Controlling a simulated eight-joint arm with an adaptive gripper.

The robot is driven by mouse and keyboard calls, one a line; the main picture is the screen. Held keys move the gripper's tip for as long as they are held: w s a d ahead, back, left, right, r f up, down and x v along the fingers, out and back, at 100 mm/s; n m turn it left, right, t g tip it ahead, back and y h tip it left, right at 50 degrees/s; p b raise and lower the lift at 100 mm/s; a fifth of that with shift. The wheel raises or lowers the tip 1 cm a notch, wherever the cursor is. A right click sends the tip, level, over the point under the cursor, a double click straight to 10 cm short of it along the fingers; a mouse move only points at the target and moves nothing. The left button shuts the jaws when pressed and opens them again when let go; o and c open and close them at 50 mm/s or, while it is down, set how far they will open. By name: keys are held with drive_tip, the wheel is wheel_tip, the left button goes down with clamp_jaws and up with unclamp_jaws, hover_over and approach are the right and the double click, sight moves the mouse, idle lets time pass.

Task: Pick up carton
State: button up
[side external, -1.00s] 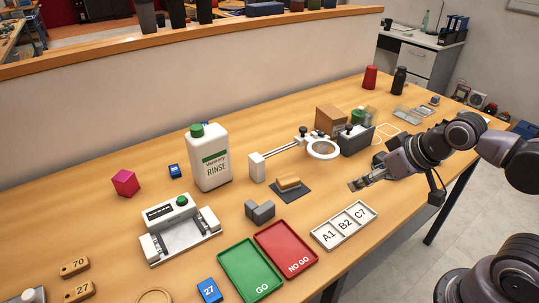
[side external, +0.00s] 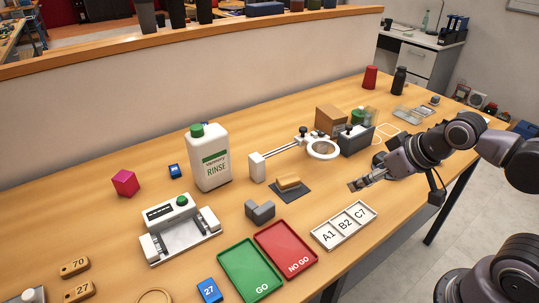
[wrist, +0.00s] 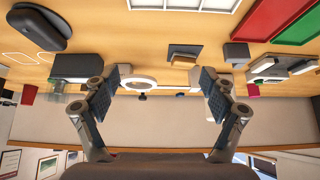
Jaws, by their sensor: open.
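The carton looks to be the plain brown box (side external: 331,119) standing toward the back of the table in the side external view. A dark grey box and a green-capped item stand close beside it and cover part of its lower right side. My gripper (side external: 356,186) is nearer the table's front edge, apart from the carton and empty. In the wrist view my gripper (wrist: 163,80) shows its two fingers wide apart with nothing between them. I cannot make out the carton clearly in the wrist view.
A ring-shaped magnifier (side external: 323,150) on an arm and the dark grey box (side external: 355,140) stand between my gripper and the carton. A white tray marked A1, B2, C7 (side external: 325,245) lies front left of my gripper. A white rinse bottle (side external: 209,168) stands farther left.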

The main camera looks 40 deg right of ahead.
drive_tip(key=w+d+r, duration=0.3)
drive_tip(key=w+r, duration=0.2)
drive_tip(key=w, duration=0.3)
drive_tip(key=m+g, duration=0.2)
drive_tip(key=g, duration=0.1)
hover_over(328, 123)
drive_tip(key=d, duration=0.3)
drive_tip(key=shift+h, duration=0.4)
drive_tip(key=f, duration=0.4)
drive_tip(key=s+f, duration=0.1)
drive_tip(key=f, duration=0.1)
drive_tip(key=shift+a+f, duration=0.1)
drive_tip(key=shift+f, duration=0.1)
drive_tip(key=shift+w+f, duration=0.2)
drive_tip(key=shift+f, duration=0.05)
drive_tip(key=x, duration=1)
drive_tip(key=shift+w, duration=0.15)
drive_tip(key=shift+w+f, duration=0.1)
drive_tip(key=shift+f, duration=0.1)
drive_tip(key=shift+f, duration=0.25)
